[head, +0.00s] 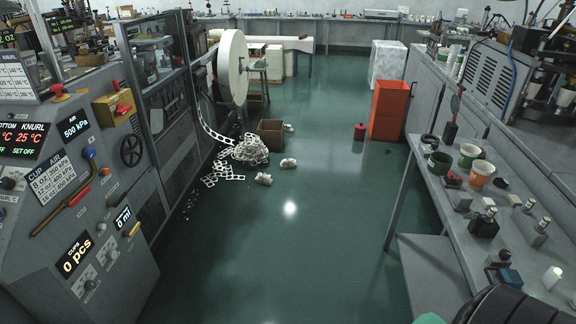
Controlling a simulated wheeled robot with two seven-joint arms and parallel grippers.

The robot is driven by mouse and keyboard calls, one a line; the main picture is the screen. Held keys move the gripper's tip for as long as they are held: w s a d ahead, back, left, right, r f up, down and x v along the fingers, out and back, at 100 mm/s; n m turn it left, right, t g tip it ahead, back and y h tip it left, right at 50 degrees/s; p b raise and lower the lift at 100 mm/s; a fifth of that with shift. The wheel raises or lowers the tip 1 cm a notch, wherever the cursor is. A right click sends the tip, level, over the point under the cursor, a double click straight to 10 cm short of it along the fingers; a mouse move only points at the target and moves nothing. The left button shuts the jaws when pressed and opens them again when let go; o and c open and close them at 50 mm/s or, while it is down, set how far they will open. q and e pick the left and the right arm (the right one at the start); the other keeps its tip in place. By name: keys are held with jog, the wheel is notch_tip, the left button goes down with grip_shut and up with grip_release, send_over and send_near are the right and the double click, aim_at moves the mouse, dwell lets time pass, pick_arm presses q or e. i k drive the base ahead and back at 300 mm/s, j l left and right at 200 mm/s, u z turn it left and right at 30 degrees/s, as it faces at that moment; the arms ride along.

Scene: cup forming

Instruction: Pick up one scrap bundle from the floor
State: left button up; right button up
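Small white scrap bundles lie apart on the green floor (330,230) in the head view. One bundle (264,179) is nearest, just below the scrap heap. A second bundle (288,163) lies a little farther off and to the right. A third bundle (288,127) lies beyond it, beside a brown box. A loose heap of punched white scrap strip (250,151) lies at the foot of the machine, with flat pieces (215,178) spread around it. Neither of my grippers shows in the view.
A brown open box (271,134) stands behind the heap. A grey machine with control panels (75,170) lines the left. A grey workbench (450,200) with cups and tools lines the right. The middle floor is clear.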

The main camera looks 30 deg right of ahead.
aim_at(290, 164)
jog(key=i+l+z, duration=0.45)
jog(key=i, duration=0.15)
jog(key=i+l+z, duration=0.1)
jog(key=i+z, duration=0.35)
jog(key=i, duration=0.15)
jog(key=i+j+z, duration=0.1)
jog(key=i+z, duration=0.3)
jog(key=i, duration=1.95)
jog(key=i+l+u, duration=0.1)
jog(key=i, duration=0.3)
jog(key=i+l+u, duration=0.1)
jog(key=i, duration=0.35)
jog(key=i+l+u, duration=0.1)
jog(key=i+l, duration=0.15)
jog(key=i, duration=0.15)
jog(key=i+l+u, duration=0.1)
jog(key=i, duration=0.3)
jog(key=l, duration=0.1)
